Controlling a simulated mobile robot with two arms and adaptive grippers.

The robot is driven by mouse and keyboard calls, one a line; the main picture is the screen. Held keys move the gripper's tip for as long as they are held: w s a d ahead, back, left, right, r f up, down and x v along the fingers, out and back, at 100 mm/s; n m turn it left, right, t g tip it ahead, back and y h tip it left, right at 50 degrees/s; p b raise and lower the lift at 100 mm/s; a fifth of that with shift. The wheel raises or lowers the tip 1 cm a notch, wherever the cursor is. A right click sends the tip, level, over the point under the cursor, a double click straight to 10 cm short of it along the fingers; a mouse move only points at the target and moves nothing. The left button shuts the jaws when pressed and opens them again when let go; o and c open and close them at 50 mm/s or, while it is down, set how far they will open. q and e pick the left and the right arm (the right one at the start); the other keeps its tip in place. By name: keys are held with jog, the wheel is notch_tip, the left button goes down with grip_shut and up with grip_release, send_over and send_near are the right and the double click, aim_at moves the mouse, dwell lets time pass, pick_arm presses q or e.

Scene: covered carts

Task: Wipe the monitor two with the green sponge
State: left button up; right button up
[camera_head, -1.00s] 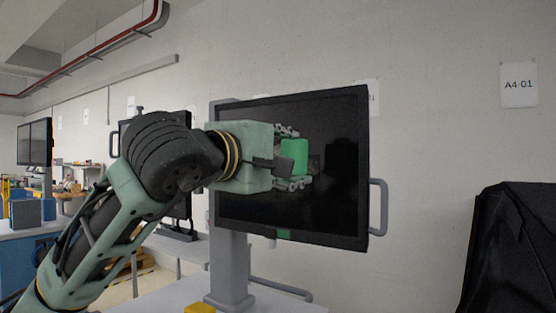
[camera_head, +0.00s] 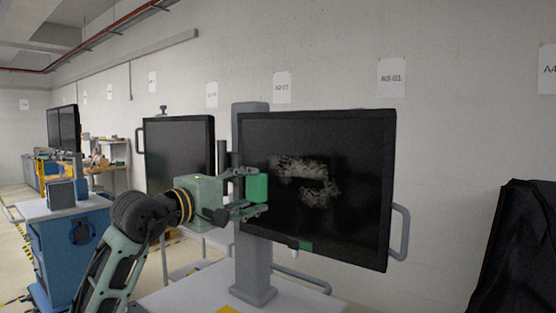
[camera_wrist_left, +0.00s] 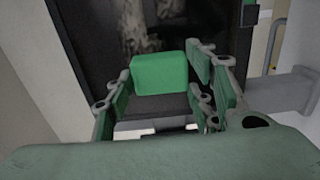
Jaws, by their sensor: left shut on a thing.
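The green sponge (camera_head: 257,188) is held in my left gripper (camera_head: 246,200), in front of the left edge of the near monitor (camera_head: 350,220). The sponge also shows in the left wrist view (camera_wrist_left: 160,75), with the left gripper's fingers (camera_wrist_left: 165,90) on either side of it. The near monitor has a dark screen with a pale, smeared patch left of and around its middle. I cannot tell whether the sponge touches the screen. My right gripper is not in view.
The near monitor stands on a grey post (camera_head: 252,270) over a pale cart top. A second dark monitor (camera_head: 178,150) stands behind to the left. A blue cabinet (camera_head: 75,255) is at the far left. A black covered shape (camera_head: 515,250) stands at the right.

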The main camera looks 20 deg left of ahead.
pick_arm(q)
jog(key=shift+y, duration=0.3)
jog(key=w+p, duration=0.1)
jog(key=w+a+f+p, duration=0.1)
jog(key=w, duration=0.1)
jog(key=w+a+p, duration=0.1)
jog(key=shift+w+a+f, duration=0.15)
jog(key=shift+w, duration=0.2)
jog(key=shift+w+d+f+p, duration=0.1)
jog(key=shift+w+d+p, duration=0.15)
jog(key=shift+w+p, duration=0.35)
jog(key=shift+w, duration=0.1)
jog(key=shift+x, duration=1)
